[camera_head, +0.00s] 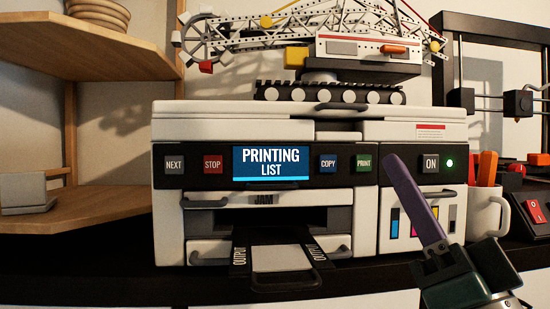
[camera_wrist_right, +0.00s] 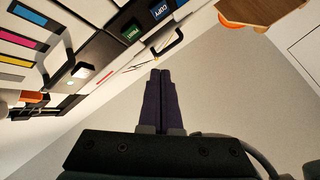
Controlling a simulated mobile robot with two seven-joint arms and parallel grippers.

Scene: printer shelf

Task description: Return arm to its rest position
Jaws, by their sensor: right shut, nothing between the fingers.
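My right gripper (camera_head: 392,160) is in front of the printer's right side in the head view, its purple fingers pointing up and to the left, close to the green PRINT button (camera_head: 364,163). In the right wrist view the gripper (camera_wrist_right: 161,72) shows its two fingers together with nothing between them. The white printer (camera_head: 310,130) has a lit blue screen (camera_head: 271,163) reading "PRINTING LIST". A green light (camera_head: 449,163) glows beside the ON button (camera_head: 431,163). Whether the fingers touch the printer cannot be told. My left gripper is not in view.
A crane model (camera_head: 330,75) stands on top of the printer. The output tray (camera_head: 282,260) sticks out at the front. A white mug (camera_head: 484,213) with orange-handled tools stands to the right. A wooden shelf (camera_head: 95,207) is at the left.

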